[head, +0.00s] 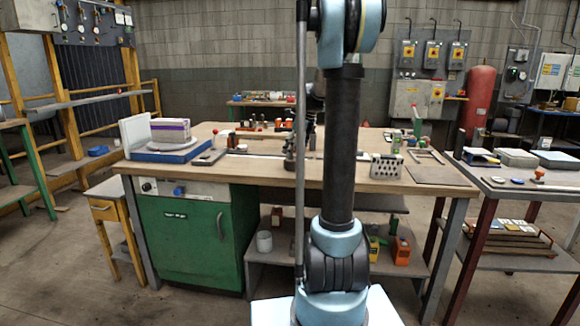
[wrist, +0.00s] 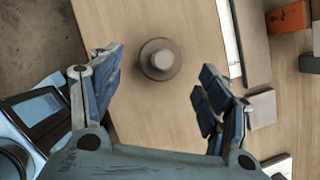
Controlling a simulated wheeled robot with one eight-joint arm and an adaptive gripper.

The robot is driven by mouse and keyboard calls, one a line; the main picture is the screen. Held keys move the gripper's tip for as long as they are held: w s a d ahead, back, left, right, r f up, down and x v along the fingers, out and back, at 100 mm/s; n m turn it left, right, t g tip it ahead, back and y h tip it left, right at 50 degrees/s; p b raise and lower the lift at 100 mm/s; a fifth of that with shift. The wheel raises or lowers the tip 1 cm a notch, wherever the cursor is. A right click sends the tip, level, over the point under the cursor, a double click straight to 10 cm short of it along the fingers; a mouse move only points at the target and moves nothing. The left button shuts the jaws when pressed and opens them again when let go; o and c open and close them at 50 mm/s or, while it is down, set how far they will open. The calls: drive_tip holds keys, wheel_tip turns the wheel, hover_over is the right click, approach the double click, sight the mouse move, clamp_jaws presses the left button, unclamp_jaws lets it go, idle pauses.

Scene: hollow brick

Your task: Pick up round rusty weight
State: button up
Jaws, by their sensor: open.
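The round rusty weight (wrist: 159,60) is a brown stepped disc with a smaller raised knob on top. It sits on the wooden tabletop (wrist: 185,125) in the wrist view. My gripper (wrist: 158,75) is open, with one blue-padded finger to the left of the weight and one to the right. Both fingers look apart from it, and nothing is held. In the head view my arm stands in front of the workbench (head: 255,174) and hides part of its top, so I cannot clearly make out the weight there.
An orange block (wrist: 287,18) and a grey block (wrist: 262,108) lie right of the gripper. On the bench are a boxed stack on a blue base (head: 167,152) at left and a perforated metal block (head: 386,167) at right. A red-legged table (head: 520,183) stands further right.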

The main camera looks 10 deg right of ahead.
sight(291, 160)
drive_tip(key=x, duration=0.3)
drive_tip(key=shift+w+a, duration=0.2)
drive_tip(key=shift+w, duration=0.15)
drive_tip(key=shift+x, duration=0.8)
drive_tip(key=shift+s, duration=0.1)
clamp_jaws()
